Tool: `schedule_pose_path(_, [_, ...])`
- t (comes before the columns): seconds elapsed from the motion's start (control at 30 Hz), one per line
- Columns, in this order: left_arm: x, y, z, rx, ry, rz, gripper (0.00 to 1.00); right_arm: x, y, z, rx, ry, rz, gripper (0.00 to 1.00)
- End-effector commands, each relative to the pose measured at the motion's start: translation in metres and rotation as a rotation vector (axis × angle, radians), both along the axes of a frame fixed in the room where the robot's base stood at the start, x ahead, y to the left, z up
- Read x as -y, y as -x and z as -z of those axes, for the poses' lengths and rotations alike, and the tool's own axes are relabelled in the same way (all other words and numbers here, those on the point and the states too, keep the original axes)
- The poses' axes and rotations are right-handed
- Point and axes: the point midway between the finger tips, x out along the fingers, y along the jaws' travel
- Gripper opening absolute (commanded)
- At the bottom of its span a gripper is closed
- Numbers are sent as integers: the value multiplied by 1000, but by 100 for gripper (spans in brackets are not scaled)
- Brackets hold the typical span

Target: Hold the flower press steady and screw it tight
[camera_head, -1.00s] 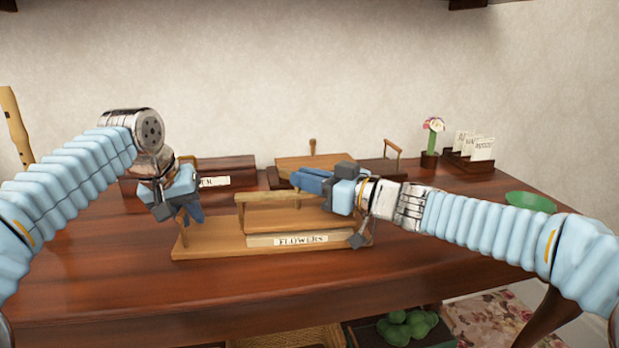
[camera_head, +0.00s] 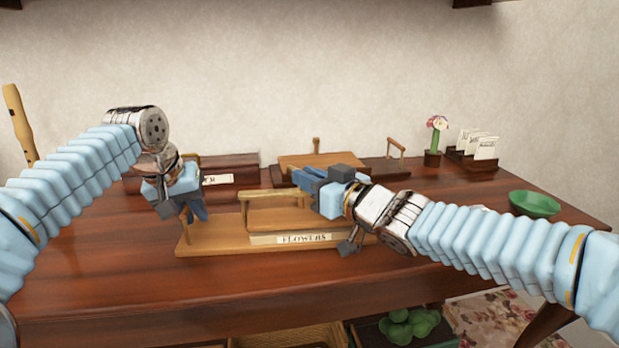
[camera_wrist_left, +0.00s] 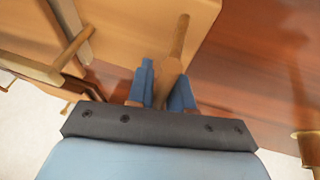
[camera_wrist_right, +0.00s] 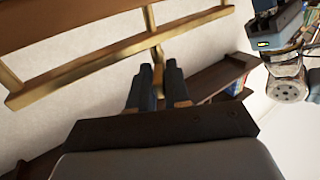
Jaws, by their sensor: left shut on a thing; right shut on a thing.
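The flower press is a wooden frame with a flat base (camera_head: 215,240), a "FLOWERS" label (camera_head: 304,239) and a raised top bar (camera_head: 275,194). It stands near the middle of the table. My left gripper (camera_head: 195,212) is at the press's left end, shut on a wooden upright handle (camera_wrist_left: 175,55), seen between its fingers in the left wrist view. My right gripper (camera_head: 308,180) is above the press's right part. In the right wrist view, its fingers (camera_wrist_right: 158,85) are shut around a light wooden stem (camera_wrist_right: 158,54) below a bar. My right gripper hides the screw in the head view.
Behind stand a dark wooden box (camera_head: 232,165) and another wooden press (camera_head: 320,162). The table front (camera_head: 120,290) is clear.

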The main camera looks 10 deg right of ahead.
Motion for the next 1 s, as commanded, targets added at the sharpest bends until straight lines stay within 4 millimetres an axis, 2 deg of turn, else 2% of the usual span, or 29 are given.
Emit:
schedule_pose_path(0.07, [1,1,1,-3,1,2,0,-1,0,-1,2,-1,-3,0])
schedule_pose_path(0.1, [1,1,1,-3,1,2,0,-1,0,-1,2,-1,-3,20])
schedule_pose_path(0.23, [1,0,1,-3,0,2,0,-1,0,0,1,-1,-2,38])
schedule_pose_path(0.47, [1,0,1,-3,0,2,0,0,0,0,1,-1,-2,38])
schedule_pose_path(0.6, [1,0,1,-3,-1,1,0,4,7,-1,3,1,0,38])
schedule_pose_path(0.67, [1,0,1,-3,-1,1,0,9,15,-1,3,2,1,38])
schedule_pose_path(1.0, [0,0,1,-2,0,0,0,46,80,-1,3,-1,0,38])
